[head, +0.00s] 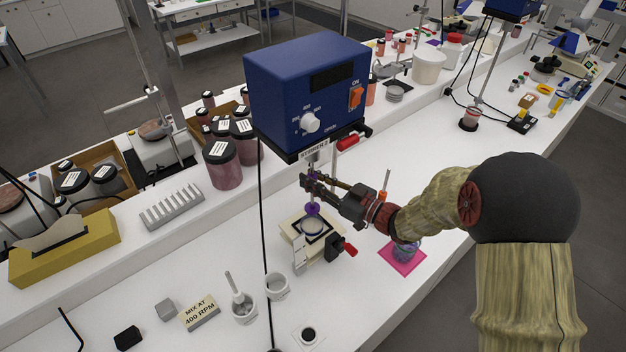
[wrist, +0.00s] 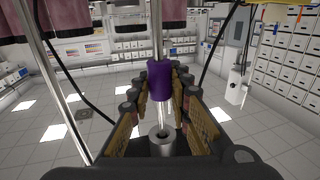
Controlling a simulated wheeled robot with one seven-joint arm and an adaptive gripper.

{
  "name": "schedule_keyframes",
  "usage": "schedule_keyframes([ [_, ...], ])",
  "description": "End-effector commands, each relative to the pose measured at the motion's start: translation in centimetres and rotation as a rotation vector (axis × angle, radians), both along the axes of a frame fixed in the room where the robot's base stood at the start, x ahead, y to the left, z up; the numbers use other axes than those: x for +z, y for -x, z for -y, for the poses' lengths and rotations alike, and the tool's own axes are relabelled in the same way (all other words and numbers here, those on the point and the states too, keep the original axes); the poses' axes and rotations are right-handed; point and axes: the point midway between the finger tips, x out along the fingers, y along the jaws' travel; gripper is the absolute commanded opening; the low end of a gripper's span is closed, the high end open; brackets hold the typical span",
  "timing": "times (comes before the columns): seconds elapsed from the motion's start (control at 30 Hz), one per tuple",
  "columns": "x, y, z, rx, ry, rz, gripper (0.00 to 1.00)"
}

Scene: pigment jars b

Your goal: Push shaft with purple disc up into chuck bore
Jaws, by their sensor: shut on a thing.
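My gripper (head: 312,184) is below the blue stirrer box (head: 308,95) and is shut on the shaft. The purple disc (head: 312,208) shows just below my fingers, above a small pale stand (head: 330,252) with a round dish. The wrist view seems upside down: a purple piece (wrist: 160,80) sits between my fingers (wrist: 160,88), and the thin shaft (wrist: 166,118) runs from it towards the metal chuck (wrist: 160,146). The chuck bore looks dark. I cannot tell whether the shaft tip is inside it or just short of it.
A red-handled clamp (head: 347,142) is beside the chuck area. A jar on a pink mat (head: 402,262) stands to the right. Dark-lidded jars (head: 222,165) crowd the left back.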

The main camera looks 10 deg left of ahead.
Motion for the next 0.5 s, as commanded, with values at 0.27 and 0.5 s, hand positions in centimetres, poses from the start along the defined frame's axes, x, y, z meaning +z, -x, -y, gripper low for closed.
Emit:
schedule_keyframes([
  [0.27,0.59,0.0,0.0,0.0,0.0,0.0,0.0],
  [0.5,1.02,-0.01,0.0,0.0,0.0,0.0,0.0],
])
